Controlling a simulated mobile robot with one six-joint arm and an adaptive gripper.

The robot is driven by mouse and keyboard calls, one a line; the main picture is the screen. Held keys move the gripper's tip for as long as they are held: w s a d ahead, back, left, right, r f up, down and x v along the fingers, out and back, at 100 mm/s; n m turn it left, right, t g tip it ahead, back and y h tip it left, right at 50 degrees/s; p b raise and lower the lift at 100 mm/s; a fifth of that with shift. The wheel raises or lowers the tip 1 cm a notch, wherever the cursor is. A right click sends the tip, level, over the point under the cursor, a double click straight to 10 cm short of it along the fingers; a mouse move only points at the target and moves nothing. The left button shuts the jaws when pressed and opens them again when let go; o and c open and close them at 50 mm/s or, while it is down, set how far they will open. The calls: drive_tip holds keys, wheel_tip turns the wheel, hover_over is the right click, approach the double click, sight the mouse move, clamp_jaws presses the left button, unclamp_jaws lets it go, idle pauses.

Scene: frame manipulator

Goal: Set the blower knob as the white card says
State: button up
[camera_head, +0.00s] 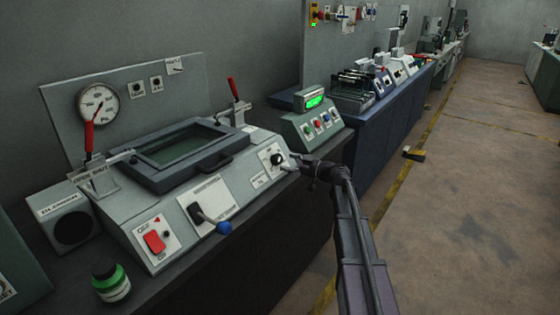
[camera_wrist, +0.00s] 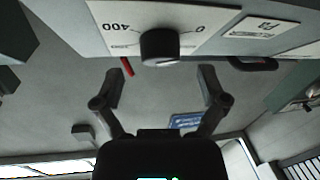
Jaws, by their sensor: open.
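A black round knob (camera_head: 277,158) sits on a white scale plate at the right end of the grey machine's sloping front. In the wrist view the knob (camera_wrist: 160,45) shows close up, with the upside-down marks 400 and 0 on its plate (camera_wrist: 115,25). A small white card (camera_wrist: 264,27) with short, upside-down lettering is beside the plate; it also shows in the head view (camera_head: 260,181). I cannot tell whether it is the task's card. My gripper (camera_head: 292,166) is close to the knob. In the wrist view its fingers (camera_wrist: 161,88) are apart, empty, and not around the knob.
The machine also carries a red switch (camera_head: 155,242), a blue-ended lever (camera_head: 223,227), a glass-topped lid (camera_head: 180,145) and red-handled clamps. A gauge (camera_head: 98,104) and small cards are on the back panel. A green-lit display box (camera_head: 314,102) stands right of the machine. A green-labelled jar (camera_head: 111,281) stands front left.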

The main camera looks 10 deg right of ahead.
sight(281, 160)
drive_tip(key=shift+x, duration=1.6)
drive_tip(key=c, duration=1.1)
